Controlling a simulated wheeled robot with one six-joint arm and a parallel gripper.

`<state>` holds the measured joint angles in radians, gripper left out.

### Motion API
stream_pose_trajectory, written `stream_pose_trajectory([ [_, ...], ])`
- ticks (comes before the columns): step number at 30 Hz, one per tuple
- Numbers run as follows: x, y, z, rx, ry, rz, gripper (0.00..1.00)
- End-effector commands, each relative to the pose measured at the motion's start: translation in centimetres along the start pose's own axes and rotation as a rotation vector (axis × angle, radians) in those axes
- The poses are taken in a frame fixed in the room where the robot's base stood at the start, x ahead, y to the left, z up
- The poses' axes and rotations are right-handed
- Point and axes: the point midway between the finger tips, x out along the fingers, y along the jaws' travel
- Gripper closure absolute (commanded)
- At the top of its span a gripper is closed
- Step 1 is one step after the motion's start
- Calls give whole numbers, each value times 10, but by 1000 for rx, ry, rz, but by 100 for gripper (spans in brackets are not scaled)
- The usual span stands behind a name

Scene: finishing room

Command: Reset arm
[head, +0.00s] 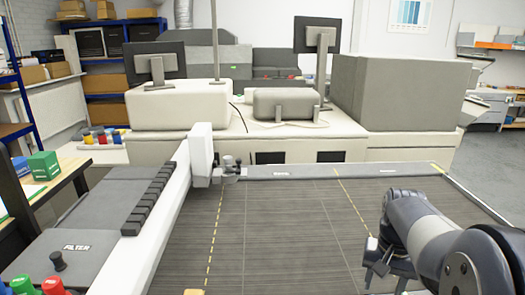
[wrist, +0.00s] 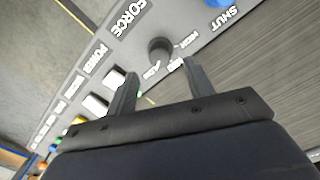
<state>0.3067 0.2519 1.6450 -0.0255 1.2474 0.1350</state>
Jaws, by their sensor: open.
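My arm (head: 425,230) reaches in from the right of the head view, over the dark flat bed of a machine. My gripper (wrist: 160,82) shows in the wrist view with its two fingers apart and nothing visible between them. It faces a grey control panel (wrist: 205,35) lettered FORCE, POWER and SHUT. A dark round knob (wrist: 160,49) on the panel appears just beyond the fingertips; I cannot tell whether they touch it. White switches (wrist: 97,104) lie left of the fingers.
The machine bed (head: 290,225) has dashed yellow lines and is bare in the middle. A white gantry beam (head: 172,215) crosses its left side. A green box (head: 43,165) sits on a table at the left. White machines with monitors (head: 155,62) stand behind.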

Motion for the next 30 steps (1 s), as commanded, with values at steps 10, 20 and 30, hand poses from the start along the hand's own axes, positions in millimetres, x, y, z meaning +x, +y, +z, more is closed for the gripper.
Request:
stream_pose_trajectory([
  [10,-48,0,0,2,2,0,50],
  [20,-53,0,0,2,0,0,50],
  [30,-55,-3,1,-14,6,-3,50],
])
